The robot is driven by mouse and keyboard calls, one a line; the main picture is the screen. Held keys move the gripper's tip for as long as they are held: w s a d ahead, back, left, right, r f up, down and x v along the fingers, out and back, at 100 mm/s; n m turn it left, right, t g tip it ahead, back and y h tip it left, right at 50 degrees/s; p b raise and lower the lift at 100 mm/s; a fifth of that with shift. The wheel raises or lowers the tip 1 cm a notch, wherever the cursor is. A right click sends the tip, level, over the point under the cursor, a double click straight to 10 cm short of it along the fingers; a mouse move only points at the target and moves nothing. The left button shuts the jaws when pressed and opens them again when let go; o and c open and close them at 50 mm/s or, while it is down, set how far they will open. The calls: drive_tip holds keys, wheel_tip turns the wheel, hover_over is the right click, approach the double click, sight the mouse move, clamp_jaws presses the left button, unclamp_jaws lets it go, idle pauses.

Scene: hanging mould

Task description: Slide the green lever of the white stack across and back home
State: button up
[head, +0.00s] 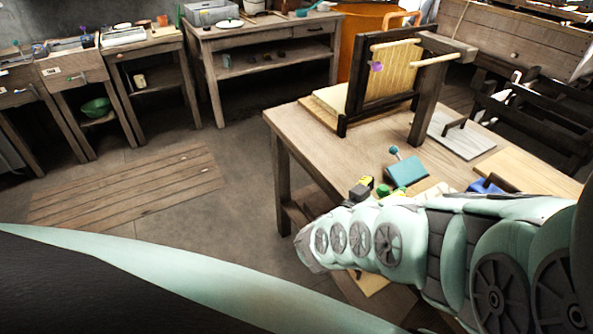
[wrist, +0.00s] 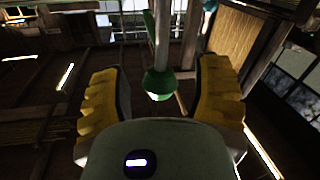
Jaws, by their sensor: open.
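My gripper (wrist: 162,95) is open in the wrist view, with a ridged yellow pad on each side. A rounded green piece (wrist: 158,82) with a pale upright rod (wrist: 190,35) and a green strip above it shows in the gap. It looks like the green lever, but I cannot tell if either pad touches it. In the head view the yellow and black gripper end (head: 363,187) is at the near left of the table, partly behind my arm. A small green part (head: 384,190) shows just right of it. I cannot make out the white stack with certainty.
The wooden table (head: 300,135) bears a dark frame (head: 426,95) with a ribbed tan panel (head: 392,70). A teal block (head: 408,171) with a stick and a blue block (head: 482,187) lie nearer. Desks line the left wall.

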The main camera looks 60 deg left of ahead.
drive_tip(key=shift+w+a, duration=0.2)
drive_tip(key=shift+w, duration=0.55)
drive_tip(key=shift+c, duration=0.3)
clamp_jaws()
drive_tip(key=shift+w+d, duration=0.1)
drive_tip(key=shift+r, duration=0.15)
